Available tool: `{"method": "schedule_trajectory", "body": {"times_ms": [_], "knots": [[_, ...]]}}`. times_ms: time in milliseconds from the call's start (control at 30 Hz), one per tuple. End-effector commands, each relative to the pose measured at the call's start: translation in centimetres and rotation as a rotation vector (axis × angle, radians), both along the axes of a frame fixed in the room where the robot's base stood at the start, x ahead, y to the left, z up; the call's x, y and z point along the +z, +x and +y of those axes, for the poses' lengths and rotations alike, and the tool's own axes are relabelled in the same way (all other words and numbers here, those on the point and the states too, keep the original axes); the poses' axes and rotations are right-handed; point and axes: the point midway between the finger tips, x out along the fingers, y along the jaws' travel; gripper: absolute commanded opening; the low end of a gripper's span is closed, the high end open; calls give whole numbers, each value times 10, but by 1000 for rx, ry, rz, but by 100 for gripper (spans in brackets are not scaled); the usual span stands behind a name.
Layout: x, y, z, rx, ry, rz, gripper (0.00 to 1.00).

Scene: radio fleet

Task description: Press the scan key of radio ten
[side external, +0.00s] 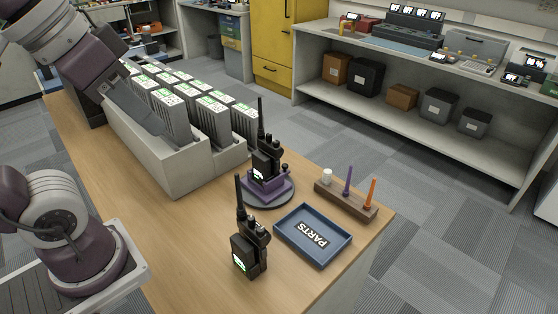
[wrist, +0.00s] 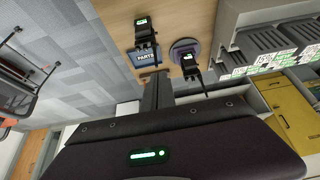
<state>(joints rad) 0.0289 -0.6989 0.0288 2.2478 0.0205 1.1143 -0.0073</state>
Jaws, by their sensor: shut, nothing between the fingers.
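Two black handheld radios with lit green screens stand apart from the racks. One radio (side external: 248,252) is upright at the front of the wooden table, and it also shows in the wrist view (wrist: 145,34). The other radio (side external: 266,164) sits on a purple cradle (side external: 266,188) with a round dark base, and it is also in the wrist view (wrist: 188,66). I cannot read which is radio ten, and the scan key is too small to make out. My gripper (side external: 172,138) is shut and empty, near the racks in the side view; its dark fingers also show in the wrist view (wrist: 158,80).
Light grey racks (side external: 155,157) hold several upright units with green-lit labels. A blue PARTS tray (side external: 287,224) lies right of the front radio. A wooden holder (side external: 343,200) with a white, a purple and an orange piece stands near the table's right edge. Bare tabletop lies left of the front radio.

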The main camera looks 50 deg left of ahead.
Motion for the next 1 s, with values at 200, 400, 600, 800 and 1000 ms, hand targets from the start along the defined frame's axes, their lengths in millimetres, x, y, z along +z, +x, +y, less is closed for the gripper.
{"method": "schedule_trajectory", "body": {"times_ms": [200,400,600,800,1000], "knots": [[0,80,37,19,65,181,0],[-28,170,74,80,320,340,0],[-44,254,87,128,770,390,0],[-26,319,44,129,1248,276,0],[-37,349,-28,105,1594,105,0]]}}
